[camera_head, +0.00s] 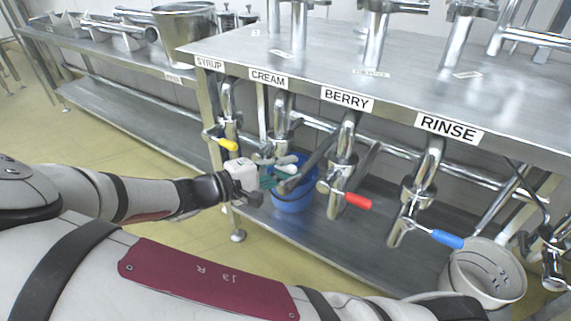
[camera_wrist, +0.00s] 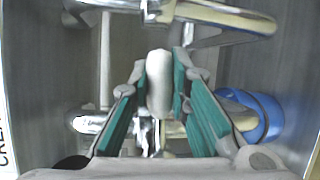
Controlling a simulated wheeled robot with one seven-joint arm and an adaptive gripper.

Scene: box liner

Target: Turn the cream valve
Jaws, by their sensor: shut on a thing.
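The cream valve's pale handle (camera_head: 287,160) shows in the head view below the CREAM label (camera_head: 268,78), partly hidden by my gripper (camera_head: 272,180). In the wrist view the rounded white handle (camera_wrist: 159,88) sits between the teal finger pads of my gripper (camera_wrist: 160,78), near their tips. My gripper is shut on this handle. The valve's metal body (camera_head: 281,120) hangs from the pipe under the counter. The exact turn of the valve is hard to tell.
The yellow syrup handle (camera_head: 227,144) is to the left; the red berry handle (camera_head: 357,201) and blue rinse handle (camera_head: 447,239) are to the right. A blue bucket (camera_head: 293,200) stands behind my gripper on the lower shelf. A pale bucket (camera_head: 487,277) is at right.

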